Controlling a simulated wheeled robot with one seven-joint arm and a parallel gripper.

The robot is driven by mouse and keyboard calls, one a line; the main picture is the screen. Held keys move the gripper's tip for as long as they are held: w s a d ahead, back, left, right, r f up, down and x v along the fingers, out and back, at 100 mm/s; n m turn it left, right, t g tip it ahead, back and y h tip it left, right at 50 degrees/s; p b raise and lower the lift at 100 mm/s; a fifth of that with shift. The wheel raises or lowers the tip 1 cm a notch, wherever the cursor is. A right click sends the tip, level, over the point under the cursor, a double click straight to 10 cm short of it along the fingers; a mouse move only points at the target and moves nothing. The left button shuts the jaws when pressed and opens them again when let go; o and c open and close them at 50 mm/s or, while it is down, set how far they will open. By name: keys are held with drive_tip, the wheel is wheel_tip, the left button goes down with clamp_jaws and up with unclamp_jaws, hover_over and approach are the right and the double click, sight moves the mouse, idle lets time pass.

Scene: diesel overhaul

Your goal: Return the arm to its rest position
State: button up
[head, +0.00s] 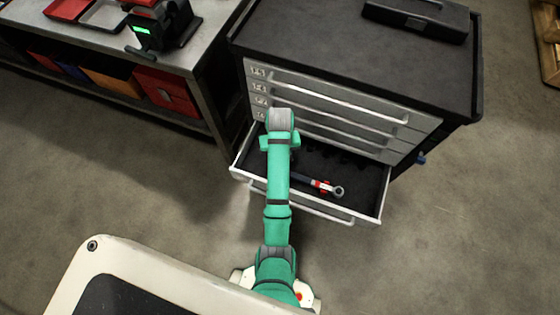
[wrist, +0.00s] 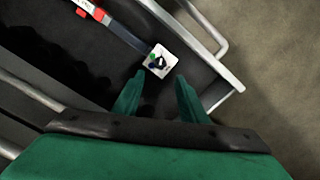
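My green arm (head: 278,185) reaches forward over the open bottom drawer (head: 375,193) of the tool cabinet. In the wrist view my gripper (wrist: 160,78) has its two green fingers apart, with nothing held between them. A wrench (head: 325,186) with a red band and a ring end lies in the drawer, right of my arm; part of it is hidden by the arm. In the wrist view its bar (wrist: 122,35) leads to a white square tag (wrist: 160,61) with coloured marks, just beyond my fingertips. The fingers are hidden in the head view.
The grey cabinet (head: 350,60) has several shut drawers above the open one and a black case (head: 418,17) on top. A workbench (head: 75,40) with trays and a device with a green display stands at left. The floor (head: 470,220) at right is clear.

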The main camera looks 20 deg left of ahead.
drive_tip(key=shift+r, duration=0.75)
drive_tip(key=shift+w, duration=0.1)
